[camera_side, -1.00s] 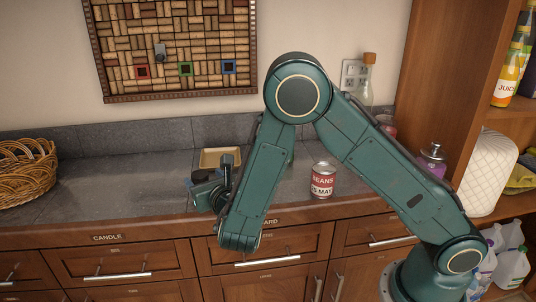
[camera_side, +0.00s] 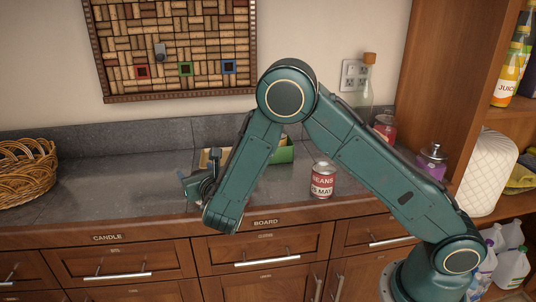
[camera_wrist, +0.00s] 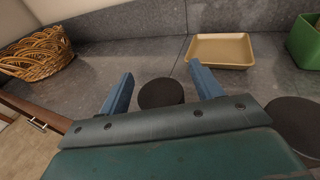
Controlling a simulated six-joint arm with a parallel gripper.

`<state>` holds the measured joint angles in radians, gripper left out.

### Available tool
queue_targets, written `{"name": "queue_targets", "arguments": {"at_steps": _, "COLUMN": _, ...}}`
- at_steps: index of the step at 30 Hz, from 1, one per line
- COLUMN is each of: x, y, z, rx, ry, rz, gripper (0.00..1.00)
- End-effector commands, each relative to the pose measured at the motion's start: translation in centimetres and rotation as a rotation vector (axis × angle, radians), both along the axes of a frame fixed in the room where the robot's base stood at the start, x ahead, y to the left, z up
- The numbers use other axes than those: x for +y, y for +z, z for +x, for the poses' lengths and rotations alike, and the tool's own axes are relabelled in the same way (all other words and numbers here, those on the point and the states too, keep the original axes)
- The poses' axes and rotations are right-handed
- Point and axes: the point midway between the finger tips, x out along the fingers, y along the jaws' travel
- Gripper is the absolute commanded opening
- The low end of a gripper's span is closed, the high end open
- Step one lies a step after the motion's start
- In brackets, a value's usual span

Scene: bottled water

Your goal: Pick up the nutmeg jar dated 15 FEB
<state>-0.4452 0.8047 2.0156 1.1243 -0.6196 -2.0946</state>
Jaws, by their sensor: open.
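My gripper (camera_wrist: 160,74) is open, with its two blue fingers apart and nothing held between them. In the wrist view a dark round lid (camera_wrist: 160,94) shows between and just beyond the fingers. A second dark round lid (camera_wrist: 294,118) is at the right edge, outside the right finger and partly cut off by my gripper body. No label or date shows on either, so I cannot tell which is the nutmeg jar dated 15 FEB. In the side view my gripper (camera_side: 184,180) is low over the counter's front part, and my arm hides what is behind it.
A tan tray (camera_wrist: 222,37) and a green box (camera_wrist: 306,42) stand farther back on the counter. A wicker basket (camera_wrist: 38,54) is at the left. A bean can (camera_side: 322,182) stands right of my forearm. Purple (camera_side: 431,163) and tall clear bottles (camera_side: 366,85) stand farther right.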

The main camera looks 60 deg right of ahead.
Motion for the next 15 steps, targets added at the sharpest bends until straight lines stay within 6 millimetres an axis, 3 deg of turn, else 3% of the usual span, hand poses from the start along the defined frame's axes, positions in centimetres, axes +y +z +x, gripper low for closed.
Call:
{"name": "queue_targets", "arguments": {"at_steps": 12, "x": 0.01, "y": -0.01, "z": -0.03, "rx": 0.000, "ry": 0.000, "rz": -0.001, "gripper": 0.65}}
{"name": "queue_targets", "arguments": {"at_steps": 13, "x": 0.01, "y": -0.01, "z": -0.03, "rx": 0.000, "ry": 0.000, "rz": -0.001, "gripper": 0.63}}
{"name": "queue_targets", "arguments": {"at_steps": 15, "x": 0.02, "y": 0.00, "z": -0.04, "rx": 0.000, "ry": 0.000, "rz": -0.001, "gripper": 0.49}}
